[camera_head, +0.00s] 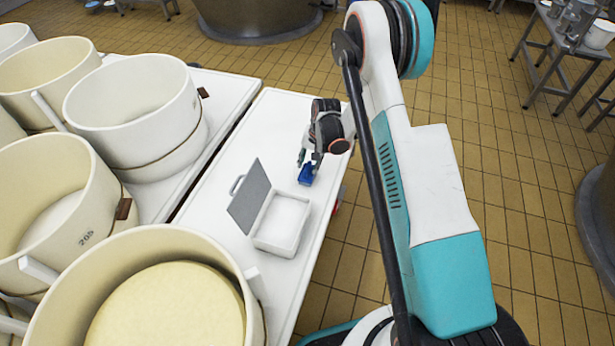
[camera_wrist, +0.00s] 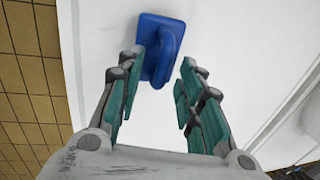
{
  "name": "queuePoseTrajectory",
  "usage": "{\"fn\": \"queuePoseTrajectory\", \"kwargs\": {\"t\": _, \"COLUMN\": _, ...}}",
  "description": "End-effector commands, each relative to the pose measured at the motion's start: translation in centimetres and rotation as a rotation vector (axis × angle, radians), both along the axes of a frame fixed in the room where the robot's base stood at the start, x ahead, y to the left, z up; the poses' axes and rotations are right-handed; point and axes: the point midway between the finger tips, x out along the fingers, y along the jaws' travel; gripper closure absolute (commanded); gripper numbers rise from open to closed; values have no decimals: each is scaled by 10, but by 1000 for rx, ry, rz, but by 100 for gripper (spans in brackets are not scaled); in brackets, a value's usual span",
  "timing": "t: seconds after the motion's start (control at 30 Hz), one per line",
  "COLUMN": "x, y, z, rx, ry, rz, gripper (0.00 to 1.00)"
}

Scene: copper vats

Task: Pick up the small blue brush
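The small blue brush (camera_head: 306,175) lies on the white table, just below my gripper (camera_head: 309,158) in the head view. In the wrist view the brush (camera_wrist: 148,35) has a flat block and a raised loop handle. My gripper (camera_wrist: 158,72) is open there, with its teal-padded fingers apart. The lower end of the brush reaches between the fingertips. The left fingertip overlaps the brush's left edge in the picture, and a gap shows between the right fingertip and the handle. I cannot tell whether either finger touches it.
A white tray (camera_head: 281,223) with a grey panel (camera_head: 249,196) beside it sits nearer on the white table (camera_head: 222,163). Large cream tubs (camera_head: 135,105) crowd the left. Tiled floor (camera_head: 500,190) lies open right of the table.

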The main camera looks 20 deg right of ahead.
Motion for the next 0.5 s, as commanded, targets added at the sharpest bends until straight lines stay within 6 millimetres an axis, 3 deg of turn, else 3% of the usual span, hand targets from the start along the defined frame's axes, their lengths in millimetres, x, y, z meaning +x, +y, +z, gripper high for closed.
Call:
{"fn": "queuePoseTrajectory", "kwargs": {"t": 0.13, "x": 0, "y": 0, "z": 1, "rx": 0, "ry": 0, "rz": 0, "gripper": 68}}
{"fn": "queuePoseTrajectory", "kwargs": {"t": 0.27, "x": 0, "y": 0, "z": 2, "rx": 0, "ry": 0, "rz": 0, "gripper": 98}}
{"fn": "queuePoseTrajectory", "kwargs": {"t": 0.3, "x": 0, "y": 0, "z": 2, "rx": 0, "ry": 0, "rz": 0, "gripper": 100}}
{"fn": "queuePoseTrajectory", "kwargs": {"t": 0.5, "x": 0, "y": 0, "z": 2, "rx": 0, "ry": 0, "rz": 0, "gripper": 100}}
